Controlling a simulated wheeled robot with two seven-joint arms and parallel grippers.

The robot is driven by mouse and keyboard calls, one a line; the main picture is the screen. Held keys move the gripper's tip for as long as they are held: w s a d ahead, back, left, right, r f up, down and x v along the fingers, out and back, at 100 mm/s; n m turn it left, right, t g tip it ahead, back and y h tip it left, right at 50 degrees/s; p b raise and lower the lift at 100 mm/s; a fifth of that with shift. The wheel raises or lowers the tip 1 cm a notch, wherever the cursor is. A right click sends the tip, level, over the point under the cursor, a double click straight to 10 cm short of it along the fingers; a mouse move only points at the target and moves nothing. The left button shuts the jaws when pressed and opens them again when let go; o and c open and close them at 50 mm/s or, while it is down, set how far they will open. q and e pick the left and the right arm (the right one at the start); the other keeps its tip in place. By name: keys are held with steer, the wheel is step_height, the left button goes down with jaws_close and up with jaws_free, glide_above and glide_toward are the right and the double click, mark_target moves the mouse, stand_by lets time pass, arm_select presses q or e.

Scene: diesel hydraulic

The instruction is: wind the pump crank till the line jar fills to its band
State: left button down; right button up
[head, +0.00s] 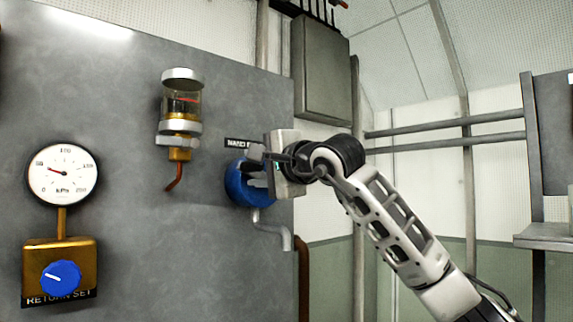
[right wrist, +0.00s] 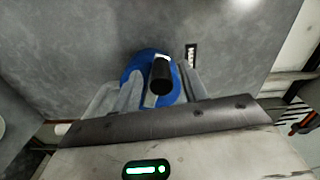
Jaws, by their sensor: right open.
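The line jar (head: 181,104) is a glass cylinder with metal caps on the grey panel, with a red mark across its glass. Its liquid level is too small to tell surely. The blue pump (head: 238,184) sits lower right of the jar, partly hidden by my right gripper (head: 257,172). In the right wrist view, the black crank knob (right wrist: 161,74) stands out before the blue pump body (right wrist: 138,72), between the open fingers of the right gripper (right wrist: 150,88). I cannot tell whether they touch it. My left gripper is out of view.
A pressure gauge (head: 63,174) reads low on its scale, above a brass block with a blue knob (head: 60,278). A grey pipe (head: 272,231) leaves the pump below. A grey box (head: 321,72) hangs behind, and rails (head: 445,128) run at the right.

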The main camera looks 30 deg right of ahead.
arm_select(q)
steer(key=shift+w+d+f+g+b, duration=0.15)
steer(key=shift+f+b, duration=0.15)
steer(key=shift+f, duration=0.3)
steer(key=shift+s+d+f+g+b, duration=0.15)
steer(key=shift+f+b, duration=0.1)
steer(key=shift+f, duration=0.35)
arm_select(e)
steer(key=s+d, duration=0.2)
steer(key=s, duration=1.2)
steer(key=shift+s, duration=0.25)
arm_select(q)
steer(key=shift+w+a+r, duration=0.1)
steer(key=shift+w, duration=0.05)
